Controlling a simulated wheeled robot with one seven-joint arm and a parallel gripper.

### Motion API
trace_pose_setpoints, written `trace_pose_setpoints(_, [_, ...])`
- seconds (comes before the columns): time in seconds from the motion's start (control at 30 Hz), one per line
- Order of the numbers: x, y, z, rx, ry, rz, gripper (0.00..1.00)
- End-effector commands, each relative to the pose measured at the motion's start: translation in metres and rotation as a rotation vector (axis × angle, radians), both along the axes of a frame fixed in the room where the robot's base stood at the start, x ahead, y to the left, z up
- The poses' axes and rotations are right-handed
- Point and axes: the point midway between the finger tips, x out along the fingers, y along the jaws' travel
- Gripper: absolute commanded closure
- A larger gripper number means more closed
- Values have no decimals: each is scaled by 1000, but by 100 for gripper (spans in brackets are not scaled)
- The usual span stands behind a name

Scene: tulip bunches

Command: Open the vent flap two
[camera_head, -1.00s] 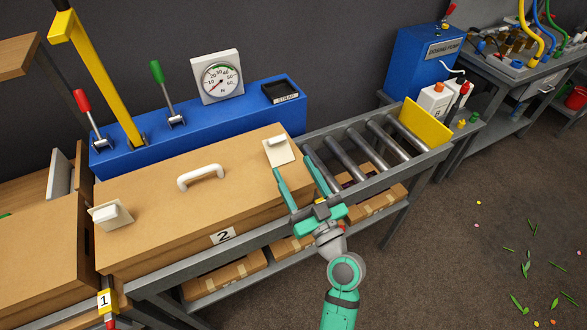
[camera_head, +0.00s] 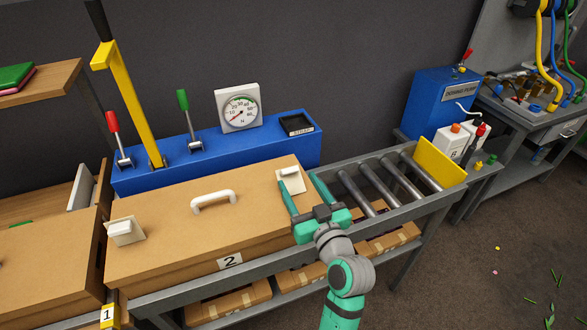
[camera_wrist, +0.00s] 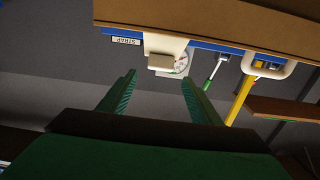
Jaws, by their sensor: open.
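A cardboard box labelled 2 (camera_head: 165,220) lies on the bench with a white handle (camera_head: 214,198) on top. Two white fittings with raised tabs are on its lid: a left one (camera_head: 122,231) and a right one (camera_head: 292,179). I cannot tell which is the vent flap; both look closed down. My gripper (camera_head: 299,182) is open and empty, its fingers on either side of the right fitting in the head view. In the wrist view, the right fitting (camera_wrist: 164,58) lies just beyond my gripper (camera_wrist: 158,78); contact is not visible.
A blue unit (camera_head: 190,160) with red and green levers, a yellow lever (camera_head: 129,95) and a gauge (camera_head: 239,108) stands behind the box. A roller conveyor (camera_head: 385,185) with a yellow plate (camera_head: 440,164) is to the right. Another box (camera_head: 45,265) is at left.

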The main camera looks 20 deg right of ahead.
Motion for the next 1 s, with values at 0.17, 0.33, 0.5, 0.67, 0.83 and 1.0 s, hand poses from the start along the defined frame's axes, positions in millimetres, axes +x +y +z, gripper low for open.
trace_pose_setpoints(0.17, [33,2,1,0,-2,2,42])
trace_pose_setpoints(0.33, [57,2,0,0,-1,1,42])
trace_pose_setpoints(0.5, [69,1,0,0,-1,-1,42])
trace_pose_setpoints(0.67, [72,1,0,-1,-1,-2,42])
trace_pose_setpoints(0.83, [72,1,0,-1,-1,-2,42])
trace_pose_setpoints(1.0, [72,1,0,-1,-1,-2,80])
